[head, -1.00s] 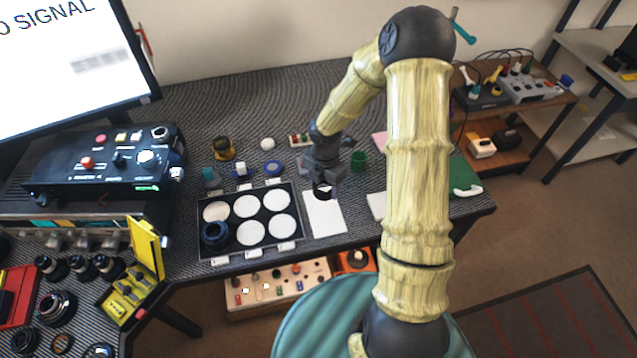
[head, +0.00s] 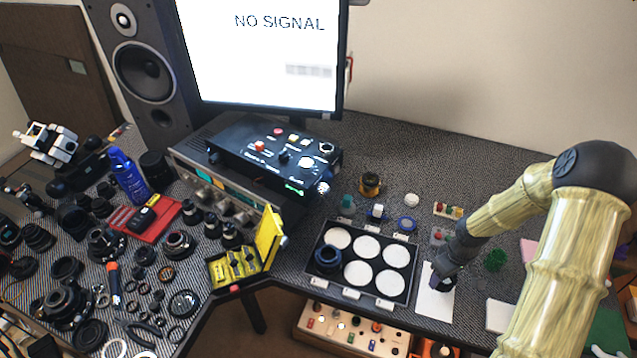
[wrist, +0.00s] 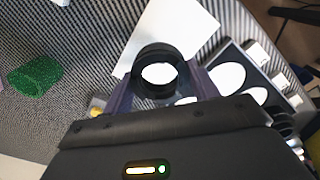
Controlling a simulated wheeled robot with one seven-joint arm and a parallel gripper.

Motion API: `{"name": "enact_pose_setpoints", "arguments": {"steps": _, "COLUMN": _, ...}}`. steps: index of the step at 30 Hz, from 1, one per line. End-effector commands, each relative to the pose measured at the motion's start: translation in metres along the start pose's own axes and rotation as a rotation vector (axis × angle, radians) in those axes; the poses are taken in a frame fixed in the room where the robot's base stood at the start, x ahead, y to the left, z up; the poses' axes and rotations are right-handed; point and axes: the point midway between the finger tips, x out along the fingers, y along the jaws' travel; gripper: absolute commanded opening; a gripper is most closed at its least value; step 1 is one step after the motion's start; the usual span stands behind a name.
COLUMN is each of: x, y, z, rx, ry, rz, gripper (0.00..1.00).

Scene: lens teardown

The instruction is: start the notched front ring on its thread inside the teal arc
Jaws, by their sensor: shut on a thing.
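The black ring (wrist: 155,52) is held between the two fingers of my gripper (wrist: 160,84) in the wrist view; white shows through its opening. Its notches cannot be made out. In the head view my gripper (head: 443,280) is above the white sheet (head: 432,301), right of the parts tray, and largely hides the ring. A dark blue-black lens barrel (head: 327,259) stands in the tray's left part, apart from my gripper. I cannot make out a teal arc or a thread in either view.
The black tray (head: 337,283) has several white round pads. The yellow case (head: 240,266) and many lens parts fill the left side.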

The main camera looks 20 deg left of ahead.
Motion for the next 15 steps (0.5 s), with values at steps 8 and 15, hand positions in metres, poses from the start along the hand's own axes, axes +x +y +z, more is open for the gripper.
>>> {"name": "enact_pose_setpoints", "arguments": {"steps": 8, "x": 0.019, "y": 0.000, "z": 0.001, "rx": 0.479, "ry": -0.001, "rz": 0.003, "gripper": 0.34}}
{"name": "enact_pose_setpoints", "arguments": {"steps": 15, "x": 0.029, "y": 0.001, "z": 0.002, "rx": 0.784, "ry": 0.000, "rz": 0.007, "gripper": 0.34}}
